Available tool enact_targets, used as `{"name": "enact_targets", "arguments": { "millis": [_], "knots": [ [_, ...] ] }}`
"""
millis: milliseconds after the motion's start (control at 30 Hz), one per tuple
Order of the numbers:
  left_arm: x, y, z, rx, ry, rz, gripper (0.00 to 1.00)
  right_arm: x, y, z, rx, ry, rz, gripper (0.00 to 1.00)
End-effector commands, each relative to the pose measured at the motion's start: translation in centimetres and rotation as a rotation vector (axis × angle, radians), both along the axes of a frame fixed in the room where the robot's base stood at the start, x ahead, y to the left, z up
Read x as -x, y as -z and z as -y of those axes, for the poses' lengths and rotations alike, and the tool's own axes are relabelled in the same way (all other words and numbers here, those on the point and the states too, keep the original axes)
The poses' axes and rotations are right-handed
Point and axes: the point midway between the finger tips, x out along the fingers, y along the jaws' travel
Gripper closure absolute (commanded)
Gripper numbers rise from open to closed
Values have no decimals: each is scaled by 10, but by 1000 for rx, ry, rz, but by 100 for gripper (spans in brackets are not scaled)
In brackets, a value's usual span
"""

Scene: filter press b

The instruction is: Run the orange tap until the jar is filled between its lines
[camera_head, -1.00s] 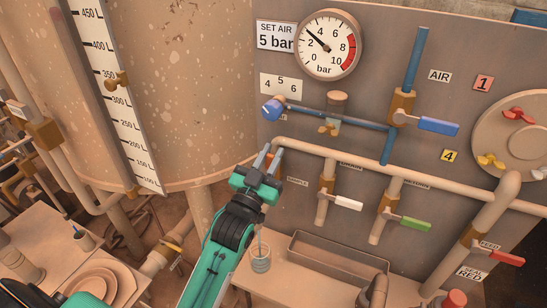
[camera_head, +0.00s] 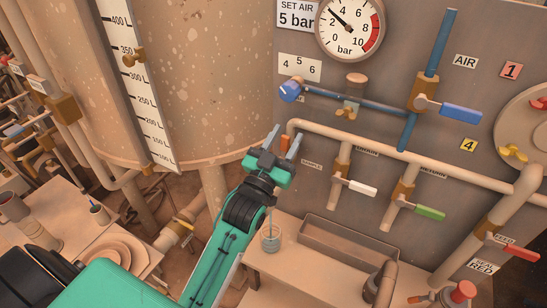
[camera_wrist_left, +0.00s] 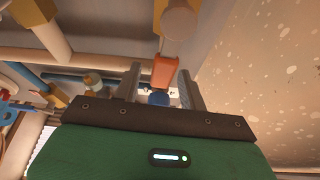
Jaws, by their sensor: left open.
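The orange tap handle (camera_head: 285,144) is on the pipe end at the panel's left edge, by the SAMPLE label. My left gripper (camera_head: 287,135) is open, with its two fingers on either side of the handle. In the left wrist view the orange handle (camera_wrist_left: 164,71) shows between the spread fingers, with gaps at both sides. The small clear jar (camera_head: 270,239) stands upright on the bench below the gripper. A thin pale line stands above it; I cannot tell whether it is running liquid. The jar's lines and level are too small to read. My right gripper is not in view.
A rectangular trough (camera_head: 346,246) is right of the jar on the bench. White (camera_head: 360,188), green (camera_head: 430,213), red (camera_head: 522,253) and blue (camera_head: 460,113) valve handles stick out from the panel. A large tank (camera_head: 200,80) rises at the left.

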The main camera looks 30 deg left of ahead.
Motion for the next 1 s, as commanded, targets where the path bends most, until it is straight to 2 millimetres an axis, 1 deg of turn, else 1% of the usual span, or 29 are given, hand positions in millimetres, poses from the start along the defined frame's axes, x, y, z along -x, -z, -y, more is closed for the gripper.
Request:
{"name": "enact_targets", "arguments": {
  "millis": [167, 300, 600, 800, 1000],
  "knots": [
    [24, 15, -2, 0, 0, -3, 58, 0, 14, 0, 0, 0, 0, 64],
    [49, 26, -3, 0, 0, -4, 58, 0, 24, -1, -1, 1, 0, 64],
    [97, 44, -7, 0, 0, -4, 58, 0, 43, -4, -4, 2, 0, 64],
    [116, 50, -8, 0, 0, -2, 58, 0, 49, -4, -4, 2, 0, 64],
    [122, 52, -8, 0, 0, -2, 58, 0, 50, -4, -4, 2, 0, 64]
  ]
}}
